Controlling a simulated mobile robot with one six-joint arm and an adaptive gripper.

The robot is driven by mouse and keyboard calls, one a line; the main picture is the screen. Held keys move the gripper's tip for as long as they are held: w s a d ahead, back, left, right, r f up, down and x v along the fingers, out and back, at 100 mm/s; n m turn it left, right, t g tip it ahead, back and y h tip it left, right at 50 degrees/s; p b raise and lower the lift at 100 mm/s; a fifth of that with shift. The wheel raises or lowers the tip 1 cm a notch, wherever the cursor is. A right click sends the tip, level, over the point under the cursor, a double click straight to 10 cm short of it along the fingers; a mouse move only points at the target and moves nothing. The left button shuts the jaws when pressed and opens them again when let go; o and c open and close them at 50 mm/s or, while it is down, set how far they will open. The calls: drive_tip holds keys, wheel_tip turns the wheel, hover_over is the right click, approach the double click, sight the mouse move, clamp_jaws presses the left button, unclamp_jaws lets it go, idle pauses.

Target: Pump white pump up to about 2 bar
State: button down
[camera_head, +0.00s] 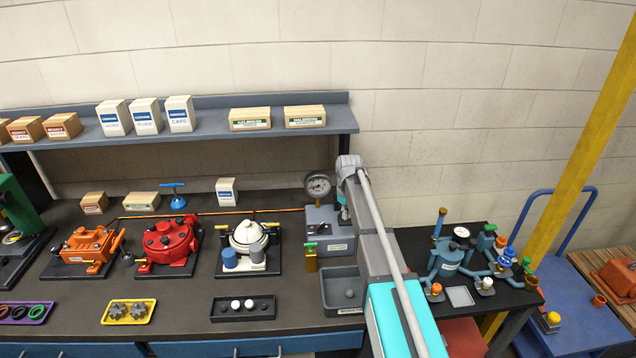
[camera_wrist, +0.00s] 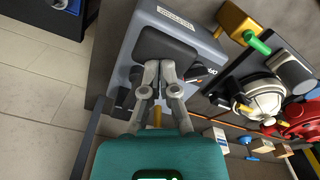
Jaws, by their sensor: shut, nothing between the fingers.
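The white pump (camera_head: 247,236) stands on a black base plate on the bench; it also shows at the right of the wrist view (camera_wrist: 265,98). To its right is a grey box unit (camera_head: 322,238) with a round dial gauge (camera_head: 318,185) above it; the needle reading is too small to tell. In the wrist view, my gripper (camera_wrist: 165,65) is shut and empty, its fingertips at a dark pad (camera_wrist: 165,42) on the grey box (camera_wrist: 128,45). I cannot tell whether they touch it. In the head view, my arm hides part of the box's right side.
A red pump (camera_head: 167,243) and an orange pump (camera_head: 84,250) stand further left. A grey tray (camera_head: 343,288) lies in front of the box, beside a brass block with a green handle (camera_head: 310,258). A shelf (camera_head: 215,122) with boxes runs above. A teal pump (camera_head: 447,258) stands right of my arm.

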drive_tip(key=shift+r+p, duration=1.5)
drive_tip(key=shift+r, duration=0.2)
drive_tip(key=shift+f, duration=0.25)
drive_tip(key=shift+f+b, duration=2.65)
drive_tip(key=shift+b, duration=0.35)
drive_tip(key=shift+r+p, duration=2.9)
drive_tip(key=shift+p, duration=0.05)
drive_tip(key=shift+f, duration=0.15)
